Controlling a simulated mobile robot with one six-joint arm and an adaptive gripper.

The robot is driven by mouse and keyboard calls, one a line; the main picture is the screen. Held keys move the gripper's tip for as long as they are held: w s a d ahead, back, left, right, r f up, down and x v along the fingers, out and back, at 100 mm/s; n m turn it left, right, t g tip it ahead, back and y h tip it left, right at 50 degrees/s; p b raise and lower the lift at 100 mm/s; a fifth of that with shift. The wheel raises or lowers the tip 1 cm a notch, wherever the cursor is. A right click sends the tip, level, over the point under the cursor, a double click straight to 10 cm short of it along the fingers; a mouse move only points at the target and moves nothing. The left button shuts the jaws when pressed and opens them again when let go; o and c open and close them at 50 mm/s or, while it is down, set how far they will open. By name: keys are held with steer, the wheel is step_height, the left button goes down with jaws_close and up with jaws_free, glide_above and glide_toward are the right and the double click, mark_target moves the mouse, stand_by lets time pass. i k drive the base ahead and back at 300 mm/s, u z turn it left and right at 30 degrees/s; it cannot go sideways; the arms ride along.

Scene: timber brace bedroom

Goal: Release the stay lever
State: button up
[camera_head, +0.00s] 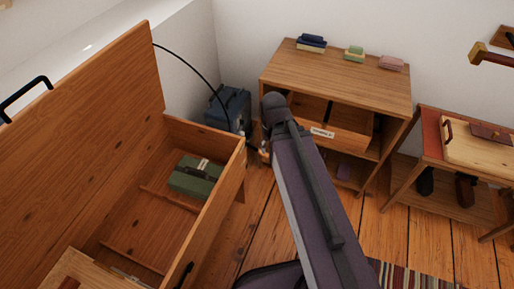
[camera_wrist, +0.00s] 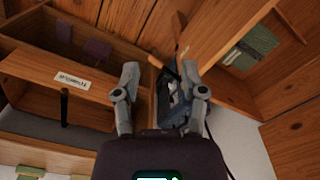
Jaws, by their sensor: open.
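No part can be surely made out as the stay lever. A wooden chest (camera_head: 215,190) stands at the left with its lid (camera_head: 90,120) raised; it also shows at the upper right of the wrist view (camera_wrist: 215,35). A thin black cable (camera_head: 190,65) curves from the lid down to a blue-grey box (camera_head: 228,108) behind the chest. In the wrist view my gripper (camera_wrist: 160,70) is open, with the blue-grey box (camera_wrist: 174,105) seen beyond and between its fingers. A small dark part (camera_wrist: 172,70) shows near the right fingertip, unclear. In the head view my arm mostly hides the gripper.
A green box (camera_head: 197,177) lies inside the chest. A wooden shelf unit (camera_head: 335,75) with a labelled front (camera_head: 322,133) stands close to my arm. A side table (camera_head: 430,130) is at the right. Bare floor (camera_head: 415,235) lies in front.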

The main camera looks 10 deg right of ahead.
mark_target(266, 155)
steer(key=u, duration=1.2)
steer(key=k, duration=0.4)
steer(key=z, duration=1.05)
